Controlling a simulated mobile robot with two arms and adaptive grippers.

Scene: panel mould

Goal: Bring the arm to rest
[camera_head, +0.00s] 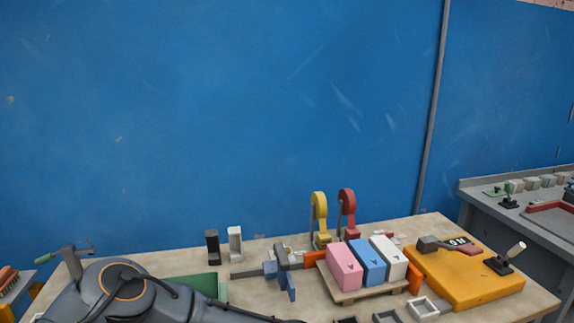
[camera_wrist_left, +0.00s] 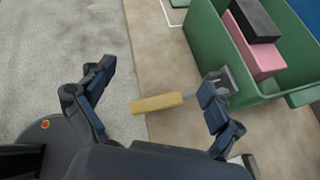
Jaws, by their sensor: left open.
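My left arm (camera_head: 125,290) crosses the lower left of the head view; its gripper is not clearly visible there. In the left wrist view my left gripper (camera_wrist_left: 161,76) is open, with its fingers wide apart and nothing held between them. A tool with a yellow handle (camera_wrist_left: 158,103) lies below, at the table edge, between the fingers in the picture. Its metal end is partly hidden by the right-hand finger. My right gripper is not in view.
A green crate (camera_wrist_left: 203,45) holding pink (camera_wrist_left: 250,50) and black (camera_wrist_left: 253,18) blocks stands beside the gripper. Pink, blue and white boxes (camera_head: 368,263) stand on a board mid-table. An orange-yellow panel (camera_head: 480,290) lies at the right. A blue wall (camera_head: 230,110) rises behind.

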